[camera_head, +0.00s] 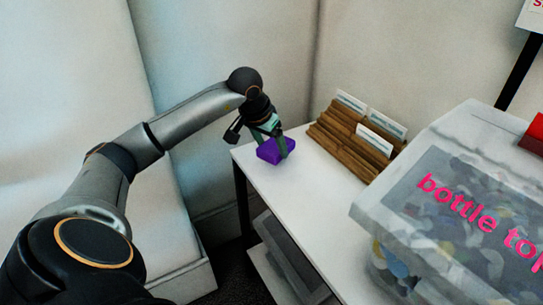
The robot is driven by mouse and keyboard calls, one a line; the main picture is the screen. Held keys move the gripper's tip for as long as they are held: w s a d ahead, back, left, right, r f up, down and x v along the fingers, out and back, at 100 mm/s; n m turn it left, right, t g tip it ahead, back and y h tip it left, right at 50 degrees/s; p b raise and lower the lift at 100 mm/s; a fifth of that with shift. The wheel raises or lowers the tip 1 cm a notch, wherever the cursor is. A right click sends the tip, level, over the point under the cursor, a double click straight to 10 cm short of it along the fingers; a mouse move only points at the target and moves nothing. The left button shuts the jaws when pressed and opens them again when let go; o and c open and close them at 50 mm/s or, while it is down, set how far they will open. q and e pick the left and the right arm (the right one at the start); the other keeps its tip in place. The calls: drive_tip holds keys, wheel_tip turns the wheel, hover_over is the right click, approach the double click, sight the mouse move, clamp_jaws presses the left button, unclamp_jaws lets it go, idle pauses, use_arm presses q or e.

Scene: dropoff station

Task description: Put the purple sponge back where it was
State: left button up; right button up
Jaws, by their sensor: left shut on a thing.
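The purple sponge (270,152) is at the far left corner of the white table (300,187). My left gripper (277,146) comes down from above and is shut on the sponge, with its fingers against the sponge's sides. The sponge is at or just above the tabletop; I cannot tell whether it touches. My right gripper does not show.
A wooden rack (345,140) with several white cards stands right of the sponge. A large clear box (365,205) marked "bottle to…" fills the table's right side, with a red object (534,134) on its lid. Bare tabletop lies in front of the sponge.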

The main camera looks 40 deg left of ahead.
sight(269, 149)
use_arm(q)
drive_tip(key=shift+w+a+f, duration=0.1)
drive_tip(key=shift+f, duration=0.15)
drive_tip(key=shift+w+a+f, duration=0.1)
drive_tip(key=shift+w+f, duration=0.05)
drive_tip(key=shift+f, duration=1.5)
drive_tip(key=shift+f+b, duration=0.1)
drive_tip(key=shift+b, duration=0.25)
drive_tip(key=o, duration=1)
drive_tip(key=shift+o, duration=0.2)
drive_tip(key=shift+r, duration=0.4)
drive_tip(key=p+v, duration=0.1)
drive_tip(key=v, duration=1)
drive_tip(key=shift+s+r+p, duration=0.2)
drive_tip(key=shift+r+p, duration=0.05)
drive_tip(key=shift+p, duration=0.1)
